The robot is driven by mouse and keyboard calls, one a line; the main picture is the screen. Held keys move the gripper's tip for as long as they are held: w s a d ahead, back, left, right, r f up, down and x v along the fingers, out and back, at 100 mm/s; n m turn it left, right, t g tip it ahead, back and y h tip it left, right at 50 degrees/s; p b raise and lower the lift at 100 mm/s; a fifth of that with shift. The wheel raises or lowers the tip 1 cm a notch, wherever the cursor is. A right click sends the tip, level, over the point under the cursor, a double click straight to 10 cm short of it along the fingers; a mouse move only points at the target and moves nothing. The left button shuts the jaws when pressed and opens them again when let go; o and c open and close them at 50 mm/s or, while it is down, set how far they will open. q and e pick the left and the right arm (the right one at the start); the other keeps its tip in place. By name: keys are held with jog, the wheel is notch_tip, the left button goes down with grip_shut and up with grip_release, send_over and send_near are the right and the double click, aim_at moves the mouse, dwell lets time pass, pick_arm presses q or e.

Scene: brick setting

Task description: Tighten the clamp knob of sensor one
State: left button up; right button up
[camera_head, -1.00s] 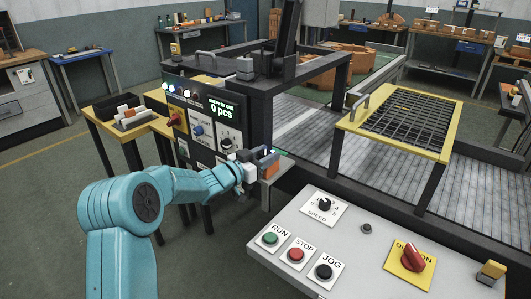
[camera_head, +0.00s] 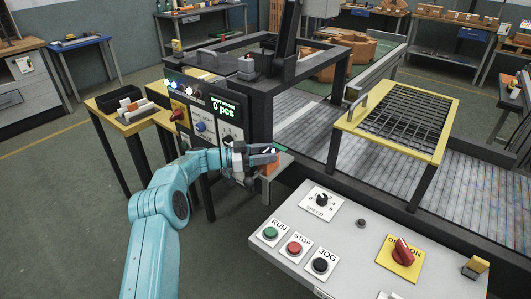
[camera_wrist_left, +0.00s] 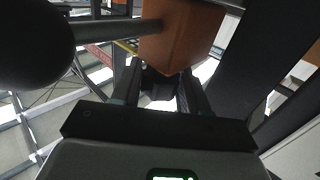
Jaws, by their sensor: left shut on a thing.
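The sensor, an orange block, shows at the left end of the conveyor in the head view (camera_head: 268,168), partly covered by my gripper. It also shows in the left wrist view (camera_wrist_left: 177,38), next to a grey rod (camera_wrist_left: 108,30). My left gripper (camera_head: 270,154) is at the sensor. In the left wrist view its two dark fingers (camera_wrist_left: 158,92) are shut on a small black part between them, taken to be the clamp knob (camera_wrist_left: 160,83). The knob is dark and mostly hidden, so its turn cannot be read. My right gripper is not in view.
A control box (camera_head: 208,118) with a display reading 0 pcs stands just behind my left gripper. A sloping button panel (camera_head: 340,248) is in front. A yellow-framed mesh guard (camera_head: 398,122) stands over the conveyor (camera_head: 315,140). A large dark rounded shape (camera_wrist_left: 35,45) is close to the left wrist camera.

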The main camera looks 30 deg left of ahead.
pick_arm(q)
jog(key=shift+r, duration=0.25)
jog(key=o, duration=1)
jog(key=shift+d, duration=0.1)
jog(key=shift+c, duration=0.2)
jog(key=shift+f, duration=0.1)
jog(key=shift+s+a+f, duration=0.1)
jog(key=shift+s+a, duration=0.1)
jog(key=shift+a, duration=0.15)
jog(key=b+v, duration=0.1)
jog(key=v, duration=1.4)
jog(key=shift+s+a+b, duration=0.15)
jog(key=shift+s+b, duration=0.1)
jog(key=shift+b, duration=0.15)
